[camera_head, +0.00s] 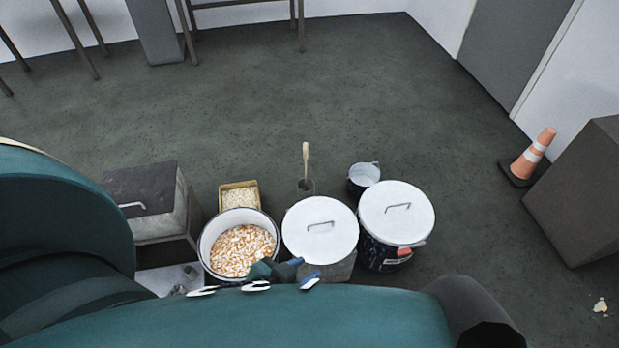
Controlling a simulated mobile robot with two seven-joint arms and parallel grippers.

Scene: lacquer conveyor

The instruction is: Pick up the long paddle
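A pale wooden handle (305,160), which looks like the long paddle, stands almost upright in a narrow dark container (305,187). Its lower end is hidden inside. My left gripper (304,270) is low in the middle, between the pot of pellets and the white-lidded pot. Its blue fingertips look apart with nothing between them, and its rear part is partly hidden by my teal body. It is well short of the handle, with the white-lidded pot between. My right gripper is not in view.
A white-rimmed pot of orange and white pellets (240,251), a yellow-edged box (239,196), two white-lidded pots (320,230) (397,208) and a small bucket (364,175) crowd around the container. A dark-topped chest (140,189) stands left.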

